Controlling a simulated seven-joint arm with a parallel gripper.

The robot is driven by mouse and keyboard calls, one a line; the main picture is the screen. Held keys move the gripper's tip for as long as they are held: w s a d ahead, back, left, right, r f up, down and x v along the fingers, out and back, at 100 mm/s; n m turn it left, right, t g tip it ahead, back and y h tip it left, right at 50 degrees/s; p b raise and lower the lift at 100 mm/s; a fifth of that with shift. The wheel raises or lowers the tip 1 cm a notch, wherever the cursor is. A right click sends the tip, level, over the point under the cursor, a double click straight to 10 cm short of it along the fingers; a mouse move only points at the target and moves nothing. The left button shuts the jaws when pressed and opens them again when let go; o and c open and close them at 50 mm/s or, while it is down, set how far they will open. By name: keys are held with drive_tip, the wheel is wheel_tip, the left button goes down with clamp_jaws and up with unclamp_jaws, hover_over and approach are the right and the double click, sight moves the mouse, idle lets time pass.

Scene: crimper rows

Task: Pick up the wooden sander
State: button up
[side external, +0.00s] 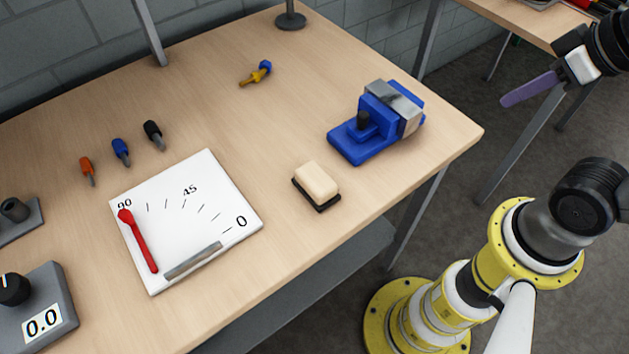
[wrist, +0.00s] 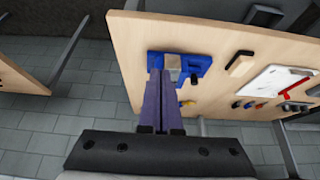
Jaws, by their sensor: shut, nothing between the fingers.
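The wooden sander (side external: 316,181), a pale rounded block on a thin black base, lies on the workbench near its front edge, left of the blue vise. It also shows small in the wrist view (wrist: 239,62), right of the vise. My gripper (side external: 506,101) has purple fingers and is off to the right of the bench, clear of the sander and above the floor. In the wrist view my gripper (wrist: 161,74) points toward the bench with its fingers together and holds nothing.
A blue vise (side external: 362,139) stands on the workbench (side external: 250,90) between my gripper and the sander. A white angle board (side external: 195,205) with a red pointer lies left of the sander.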

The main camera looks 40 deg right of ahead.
drive_tip(key=o, duration=1.5)
drive_tip(key=shift+o, duration=0.2)
